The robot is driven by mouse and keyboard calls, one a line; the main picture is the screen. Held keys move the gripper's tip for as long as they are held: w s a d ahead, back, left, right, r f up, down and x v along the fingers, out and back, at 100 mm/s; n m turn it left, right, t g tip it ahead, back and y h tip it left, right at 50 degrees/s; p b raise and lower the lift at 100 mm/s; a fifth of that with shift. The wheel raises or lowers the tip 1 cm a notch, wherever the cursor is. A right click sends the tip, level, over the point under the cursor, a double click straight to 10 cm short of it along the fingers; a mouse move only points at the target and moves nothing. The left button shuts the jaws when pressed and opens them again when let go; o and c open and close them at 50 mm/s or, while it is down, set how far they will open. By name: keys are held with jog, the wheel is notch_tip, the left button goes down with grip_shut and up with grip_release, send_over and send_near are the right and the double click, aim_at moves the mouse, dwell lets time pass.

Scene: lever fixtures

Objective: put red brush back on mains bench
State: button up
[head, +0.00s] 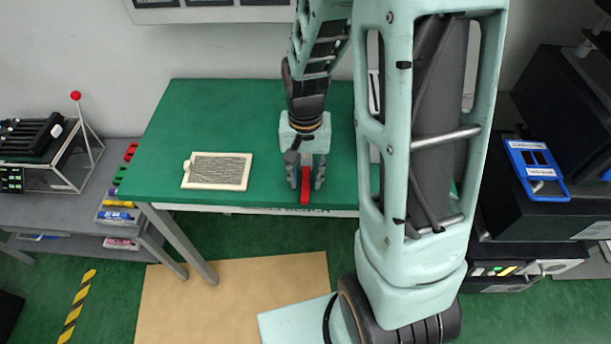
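The red brush (305,187) is over the front edge of the green-topped bench (220,120). It is upright between the fingers of my gripper (305,181), which points down. The fingers appear closed against its sides. Only a narrow red strip of the brush shows; the fingers hide the rest. I cannot tell whether its lower end touches the bench top. The lettering on the bench's front edge is partly hidden behind the brush and too small to read.
A cream panel with a grey mesh face (217,171) lies on the bench left of my gripper. A grey side table (50,206) with a lever fixture (75,96) stands at the left. Dark boxes with a blue frame (537,165) stand at the right. The bench's left part is mostly clear.

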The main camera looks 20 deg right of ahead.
aim_at(305, 180)
notch_tip(305, 180, up, 12)
jog(key=p, duration=0.1)
jog(key=shift+w, duration=0.25)
dwell(0.4)
jog(key=shift+r, duration=0.1)
